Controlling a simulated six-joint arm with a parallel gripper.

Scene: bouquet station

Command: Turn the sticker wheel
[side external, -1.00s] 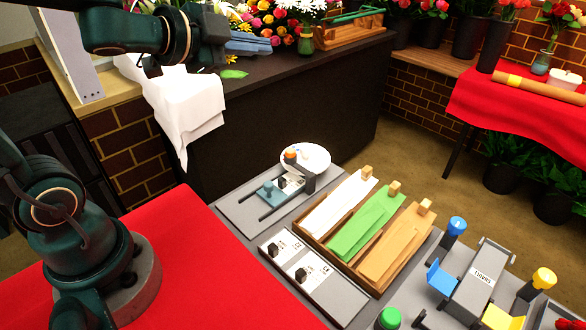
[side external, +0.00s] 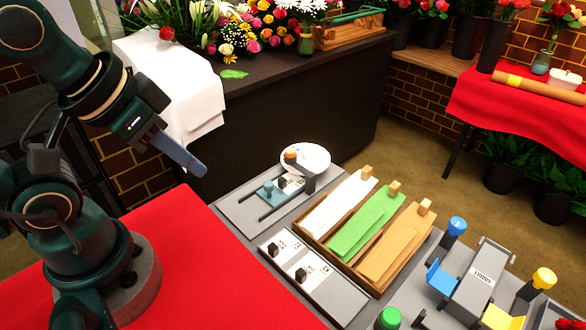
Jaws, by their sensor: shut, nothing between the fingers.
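A round white disc, which looks like the sticker wheel (side external: 318,155), lies flat at the back of the grey station board. My gripper (side external: 203,170) is shut and empty, pointing down to the right. It hangs in the air to the left of the wheel, apart from it. Any stickers on the wheel are too small to make out.
A blue slide (side external: 268,192) sits in front of the wheel. A wooden tray (side external: 345,262) holds white, green and tan sheets. Two knob panels (side external: 300,270) lie nearer. A dark counter (side external: 290,110) with flowers stands behind. Red cloth (side external: 190,260) covers the left side.

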